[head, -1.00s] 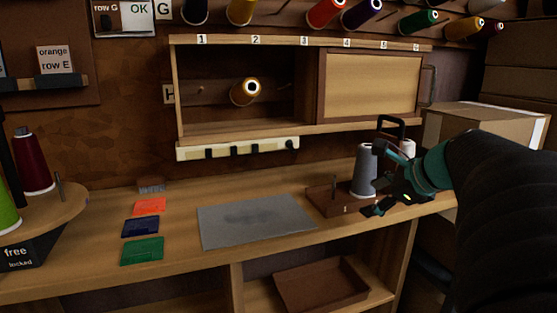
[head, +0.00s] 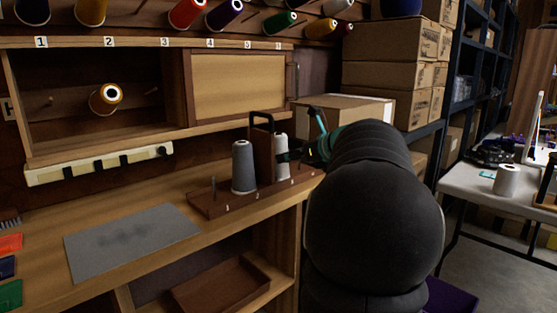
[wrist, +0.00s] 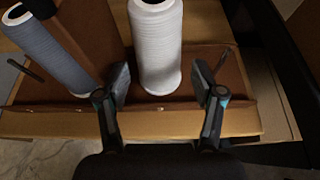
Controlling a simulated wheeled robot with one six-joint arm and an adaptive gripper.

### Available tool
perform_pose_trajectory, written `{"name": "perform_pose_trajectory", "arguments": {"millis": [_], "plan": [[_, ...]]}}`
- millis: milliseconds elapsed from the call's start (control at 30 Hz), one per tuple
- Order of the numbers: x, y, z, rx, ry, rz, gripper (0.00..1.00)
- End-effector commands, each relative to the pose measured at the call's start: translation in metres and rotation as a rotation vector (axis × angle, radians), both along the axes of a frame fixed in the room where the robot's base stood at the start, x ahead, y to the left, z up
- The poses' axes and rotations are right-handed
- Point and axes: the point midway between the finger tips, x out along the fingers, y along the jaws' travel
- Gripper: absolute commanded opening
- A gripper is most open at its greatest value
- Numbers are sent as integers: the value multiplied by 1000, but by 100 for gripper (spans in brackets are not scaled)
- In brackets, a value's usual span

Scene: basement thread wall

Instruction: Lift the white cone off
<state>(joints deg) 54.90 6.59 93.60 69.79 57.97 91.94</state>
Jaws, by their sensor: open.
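The white cone (head: 281,158) stands upright on a brown wooden carrier (head: 212,203), on the right side of its upright handle board. In the wrist view the white cone (wrist: 158,42) stands ahead of and between my two fingers, its base near fingertip level. In the head view my gripper (head: 298,154) is at the cone's right side, partly hidden by my arm. A grey cone (head: 243,166) stands left of the handle board.
The grey cone also shows at the wrist view's left (wrist: 48,52), beyond the board. A thin peg (head: 213,190) stands at the carrier's left end. A cardboard box (head: 345,110) is behind my arm. The grey mat (head: 133,238) on the bench is clear.

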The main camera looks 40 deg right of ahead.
Motion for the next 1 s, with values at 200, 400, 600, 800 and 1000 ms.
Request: {"name": "perform_pose_trajectory", "arguments": {"millis": [200,400,600,800,1000], "plan": [[9,1,-4,0,1,0,68],[30,5,-14,0,1,2,68],[52,7,-22,-1,1,1,68],[54,6,-23,-1,0,-1,68],[54,6,-23,-1,1,-1,28]]}}
